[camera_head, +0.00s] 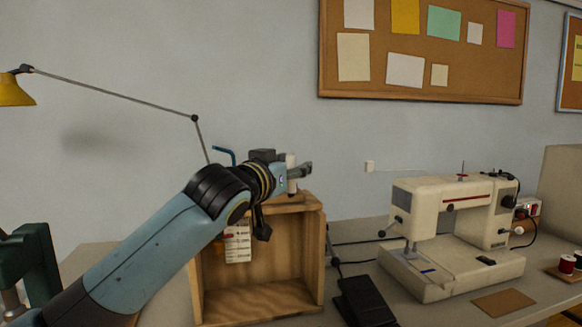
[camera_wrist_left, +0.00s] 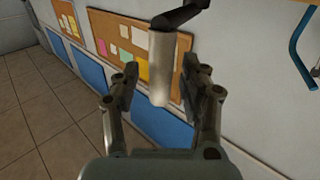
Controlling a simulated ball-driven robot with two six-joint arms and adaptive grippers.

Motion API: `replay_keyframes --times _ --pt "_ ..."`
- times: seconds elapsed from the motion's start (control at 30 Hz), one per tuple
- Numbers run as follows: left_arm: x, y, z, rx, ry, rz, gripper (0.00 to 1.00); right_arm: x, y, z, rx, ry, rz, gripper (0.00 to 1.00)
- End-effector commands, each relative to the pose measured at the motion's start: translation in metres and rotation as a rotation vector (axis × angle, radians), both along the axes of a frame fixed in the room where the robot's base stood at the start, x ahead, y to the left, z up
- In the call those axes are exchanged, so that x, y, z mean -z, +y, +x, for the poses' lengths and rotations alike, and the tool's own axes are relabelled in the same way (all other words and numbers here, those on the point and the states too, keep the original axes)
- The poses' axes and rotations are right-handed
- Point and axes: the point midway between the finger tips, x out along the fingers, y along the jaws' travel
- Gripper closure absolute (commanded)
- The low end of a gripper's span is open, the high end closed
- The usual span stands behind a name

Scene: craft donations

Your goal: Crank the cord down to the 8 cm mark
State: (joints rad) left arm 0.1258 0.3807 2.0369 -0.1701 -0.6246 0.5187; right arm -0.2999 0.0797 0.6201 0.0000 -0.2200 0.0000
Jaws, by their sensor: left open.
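The crank's pale cylindrical handle (camera_wrist_left: 159,72) hangs from a black crank arm (camera_wrist_left: 182,14) in the left wrist view. My left gripper (camera_wrist_left: 160,68) is open, its two fingers on either side of the handle with visible gaps. In the head view my left gripper (camera_head: 306,169) is above the wooden box (camera_head: 316,255), and the pale handle (camera_head: 291,160) shows beside its fingers. A white card (camera_head: 238,246) with small markings hangs in the box's open front, partly behind my arm. Its marks are too small to read. The cord cannot be made out.
A cream sewing machine (camera_head: 446,207) stands right of the box, with a black pedal (camera_head: 362,302) between them. A blue bent tube (camera_head: 224,151) rises behind my arm. A yellow lamp (camera_head: 15,90) hangs at far left. A corkboard (camera_head: 425,82) is on the wall.

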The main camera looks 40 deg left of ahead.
Motion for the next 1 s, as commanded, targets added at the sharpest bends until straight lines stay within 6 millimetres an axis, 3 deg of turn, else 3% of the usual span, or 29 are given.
replay_keyframes --times 0.17,0.5,1.0 --pt "0.0003 0.0000 -0.0002 0.000 0.000 0.000 0.59 0.0000 0.0000 -0.0001 0.000 0.000 0.000 1.00" --pt "0.0004 0.0000 -0.0004 0.000 0.001 0.000 1.00 0.0000 -0.0001 -0.0001 0.000 0.000 0.000 1.00" --pt "0.0009 -0.0002 -0.0023 0.006 0.002 0.001 1.00 -0.0015 -0.0006 0.0002 0.000 0.000 -0.001 1.00"
